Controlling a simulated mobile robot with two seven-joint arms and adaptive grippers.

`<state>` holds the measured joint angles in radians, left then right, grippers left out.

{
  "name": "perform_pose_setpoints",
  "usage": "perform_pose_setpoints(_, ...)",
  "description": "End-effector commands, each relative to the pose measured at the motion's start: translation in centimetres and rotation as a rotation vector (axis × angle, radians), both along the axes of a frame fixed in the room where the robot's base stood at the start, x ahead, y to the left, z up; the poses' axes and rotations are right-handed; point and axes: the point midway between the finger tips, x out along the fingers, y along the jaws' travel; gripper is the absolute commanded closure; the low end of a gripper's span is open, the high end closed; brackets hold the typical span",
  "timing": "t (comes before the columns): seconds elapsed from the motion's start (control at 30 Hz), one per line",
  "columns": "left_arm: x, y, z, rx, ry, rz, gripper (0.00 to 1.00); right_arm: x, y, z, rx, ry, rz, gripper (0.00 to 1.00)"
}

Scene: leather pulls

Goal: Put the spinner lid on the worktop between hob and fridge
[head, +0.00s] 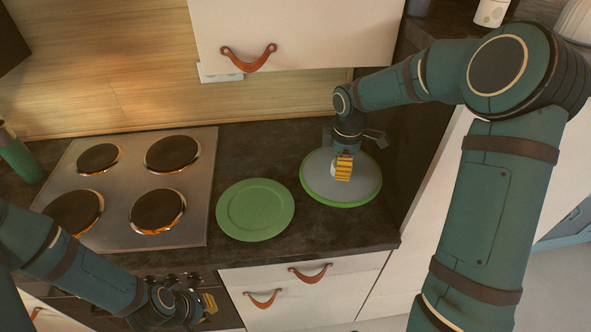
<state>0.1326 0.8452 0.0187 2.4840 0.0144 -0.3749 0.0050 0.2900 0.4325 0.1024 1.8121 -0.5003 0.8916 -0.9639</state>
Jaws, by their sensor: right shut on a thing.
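The spinner lid (365,187) is a grey disc with a green rim, at the right end of the dark worktop (265,155), between the hob (204,195) and the tall white front at the right. My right gripper (343,170) points down over its middle and is shut on it; the gripper hides the grip point. The lid looks level, on or just above the worktop; I cannot tell if it touches. My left gripper (197,307) is low in front of the drawers, seen from above, and its jaws are unclear.
A green plate (255,209) lies on the worktop just left of the lid. A green bottle (17,154) stands left of the hob. A wall cupboard (300,35) with a leather pull hangs above. Drawers (300,290) with leather pulls are below the front edge.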

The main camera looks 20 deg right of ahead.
Motion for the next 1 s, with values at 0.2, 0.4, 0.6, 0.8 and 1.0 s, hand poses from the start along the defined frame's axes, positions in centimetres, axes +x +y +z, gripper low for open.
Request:
perform_pose_setpoints(0.2,0.0,0.0,-0.3,0.0,-0.001,0.0,1.0,0.1,-0.3,-2.5,0.003,0.003,0.031,0.89)
perform_pose_setpoints(0.4,0.0,0.0,-0.6,0.001,0.0,0.0,1.0,0.1,-0.3,-5.6,0.001,0.0,0.029,0.89)
perform_pose_setpoints(0.6,0.0,0.0,-0.8,0.002,0.0,0.0,1.0,0.1,-0.3,-6.9,0.001,0.002,0.029,0.89)
perform_pose_setpoints(0.8,0.0,-0.1,-1.1,0.002,0.0,0.0,1.0,0.1,-0.3,-9.6,0.001,0.0,0.028,0.89)
perform_pose_setpoints(1.0,0.0,-0.1,-1.1,0.002,0.0,0.0,1.0,0.1,-0.3,-9.8,0.0,-0.001,0.028,0.89)
